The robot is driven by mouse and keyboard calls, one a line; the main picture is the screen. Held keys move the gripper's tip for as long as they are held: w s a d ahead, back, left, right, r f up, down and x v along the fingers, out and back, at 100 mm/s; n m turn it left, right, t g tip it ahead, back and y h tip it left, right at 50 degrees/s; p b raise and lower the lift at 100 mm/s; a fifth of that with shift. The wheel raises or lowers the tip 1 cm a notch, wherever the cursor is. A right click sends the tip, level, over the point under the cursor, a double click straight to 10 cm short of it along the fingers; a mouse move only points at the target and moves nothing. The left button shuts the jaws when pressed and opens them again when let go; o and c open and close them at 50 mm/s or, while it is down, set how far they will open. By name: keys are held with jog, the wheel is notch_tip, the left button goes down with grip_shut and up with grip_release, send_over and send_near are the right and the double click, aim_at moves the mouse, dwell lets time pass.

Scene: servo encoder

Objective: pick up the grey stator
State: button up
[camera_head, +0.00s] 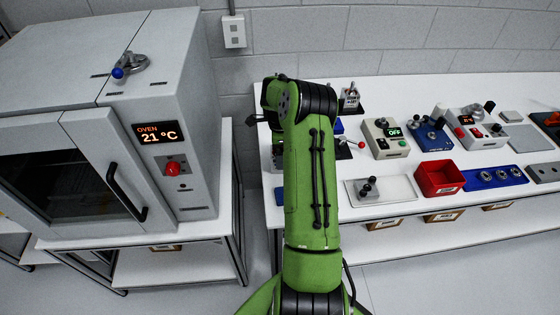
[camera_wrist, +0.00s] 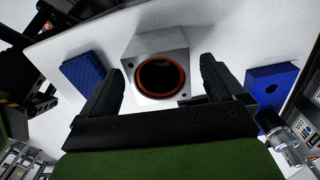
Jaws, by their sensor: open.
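The grey stator (camera_wrist: 158,64) is a square block with a round bore ringed in orange. In the wrist view it lies on the white table, just beyond and between my fingertips. My gripper (camera_wrist: 158,85) is open, with one dark finger on each side and a gap between the fingers and the block. I cannot tell whether the fingers are level with the stator. In the head view my green arm hides the stator and the gripper.
Blue blocks lie left (camera_wrist: 84,74) and right (camera_wrist: 272,86) of the stator in the wrist view. In the head view, a red bin (camera_head: 440,179), a small tray (camera_head: 382,191) and several devices stand on the white table. An oven (camera_head: 165,160) stands left.

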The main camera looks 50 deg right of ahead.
jog(key=shift+f, duration=0.35)
jog(key=shift+c, duration=1.2)
jog(key=shift+r, duration=0.15)
jog(key=c, duration=1.3)
